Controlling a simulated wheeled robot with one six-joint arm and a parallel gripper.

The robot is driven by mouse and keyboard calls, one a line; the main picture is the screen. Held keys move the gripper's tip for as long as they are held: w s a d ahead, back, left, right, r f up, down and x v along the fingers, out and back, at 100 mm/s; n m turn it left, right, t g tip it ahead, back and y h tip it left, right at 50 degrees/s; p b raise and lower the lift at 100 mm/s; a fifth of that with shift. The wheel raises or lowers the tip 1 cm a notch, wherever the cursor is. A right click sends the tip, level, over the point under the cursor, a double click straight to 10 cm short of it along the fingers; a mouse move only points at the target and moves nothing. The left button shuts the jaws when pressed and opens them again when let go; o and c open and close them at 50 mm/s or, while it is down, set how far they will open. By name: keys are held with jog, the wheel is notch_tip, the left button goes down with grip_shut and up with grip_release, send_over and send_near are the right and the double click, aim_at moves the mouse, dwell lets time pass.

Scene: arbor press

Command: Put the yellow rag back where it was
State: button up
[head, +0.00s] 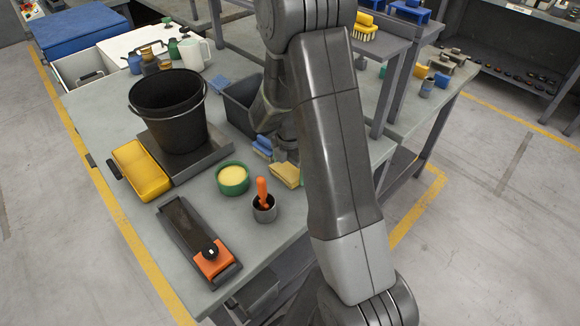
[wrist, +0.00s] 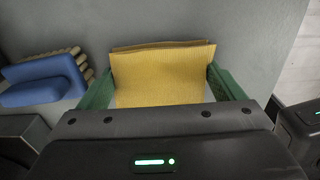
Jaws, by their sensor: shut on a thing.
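The yellow rag (wrist: 162,78) is a folded cloth, held between the green fingers of my gripper (wrist: 160,92) in the wrist view. In the head view the rag (head: 287,176) shows just below my gripper (head: 285,158), near the right edge of the grey bench. My gripper is shut on the rag. It is low over the bench, and I cannot tell whether the rag touches the bench top. My arm hides part of the bench behind it.
A blue brush (wrist: 45,82) lies just left of the rag. A green tub (head: 233,180) and a cup with an orange-handled tool (head: 264,210) stand nearby. A black bucket (head: 172,115) and dark bin (head: 240,100) stand farther back. The bench's near right corner is clear.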

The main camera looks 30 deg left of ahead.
aim_at(290, 169)
jog(key=shift+f, duration=0.15)
jog(key=o, duration=0.7)
notch_tip(290, 169, up, 12)
jog(key=shift+r+b, duration=0.2)
jog(key=shift+b, duration=0.4)
jog(key=shift+f, duration=0.1)
jog(key=shift+f+p, duration=0.45)
jog(key=shift+f, duration=4.65)
